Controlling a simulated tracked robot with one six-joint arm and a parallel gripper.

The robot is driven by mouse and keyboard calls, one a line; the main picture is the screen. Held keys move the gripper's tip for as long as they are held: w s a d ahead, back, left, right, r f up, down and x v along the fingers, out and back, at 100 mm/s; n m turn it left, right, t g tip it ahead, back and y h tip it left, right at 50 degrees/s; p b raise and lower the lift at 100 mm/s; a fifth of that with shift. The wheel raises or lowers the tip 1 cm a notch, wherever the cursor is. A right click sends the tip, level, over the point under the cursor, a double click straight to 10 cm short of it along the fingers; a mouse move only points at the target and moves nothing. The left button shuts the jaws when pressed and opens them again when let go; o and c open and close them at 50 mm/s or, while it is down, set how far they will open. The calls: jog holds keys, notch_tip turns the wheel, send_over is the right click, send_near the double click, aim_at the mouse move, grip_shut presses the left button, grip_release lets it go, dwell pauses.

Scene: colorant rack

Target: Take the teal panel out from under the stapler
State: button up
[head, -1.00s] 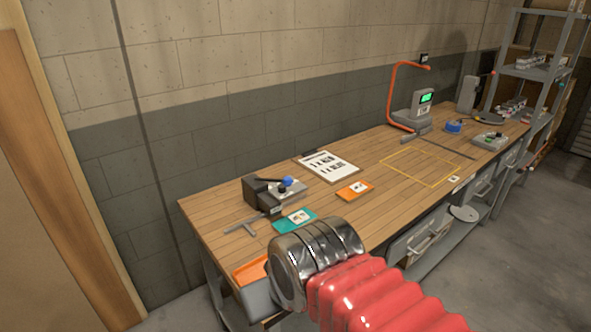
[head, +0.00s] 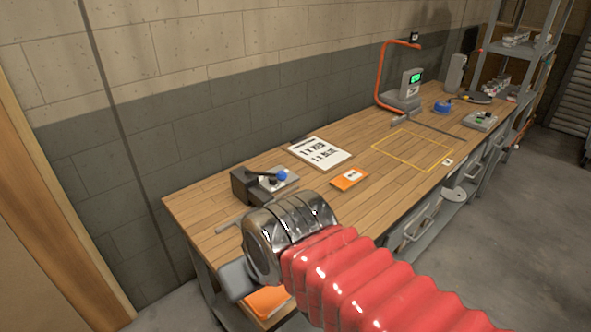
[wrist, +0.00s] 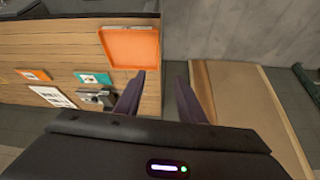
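The teal panel (wrist: 94,78), a flat card with a pale label, lies on the wooden workbench in the wrist view. In the head view my arm hides it. A dark block with a grey base and blue knob (head: 275,182) stands on the bench; it appears in the wrist view as a grey and black object (wrist: 97,97) beside the panel. I cannot tell for sure which object is the stapler, and nothing clearly lies on the panel. My gripper (wrist: 160,76) is open and empty, its fingers apart, near the bench edge.
An orange tray (wrist: 131,47) sits at the bench's end. An orange card (head: 349,179) and a white printed sheet (head: 320,153) lie on the bench (head: 190,210). A yellow outlined area (head: 412,150) is empty.

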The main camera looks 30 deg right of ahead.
jog(key=shift+o, duration=1.4)
jog(key=shift+w+d+r, duration=0.2)
jog(key=shift+w+r, duration=0.1)
jog(key=shift+w, duration=0.05)
jog(key=o, duration=0.7)
jog(key=w+d+r+n, duration=0.1)
jog(key=w, duration=0.1)
jog(key=w+d+r+n, duration=0.1)
jog(key=w, duration=0.1)
jog(key=w+d+r+n+g, duration=0.1)
jog(key=w+n, duration=0.1)
jog(key=shift+w+d+r, duration=0.15)
jog(key=shift+w+r, duration=0.05)
jog(key=shift+w, duration=0.15)
jog(key=w+d+f+n+g, duration=0.25)
jog(key=w+d+n, duration=0.75)
jog(key=w+d, duration=0.6)
jog(key=w+d+f+n, duration=0.2)
jog(key=d, duration=0.1)
jog(key=w+d+f+n+g, duration=0.1)
jog(key=w+d+f+n, duration=0.1)
jog(key=d, duration=0.1)
jog(key=w+d+f+n+g, duration=0.1)
jog(key=w+d+f, duration=0.1)
jog(key=d, duration=0.1)
jog(key=shift+d+f+n, duration=0.25)
jog(key=shift+n, duration=0.15)
notch_tip(320, 180, down, 14)
jog(key=shift+r, duration=0.1)
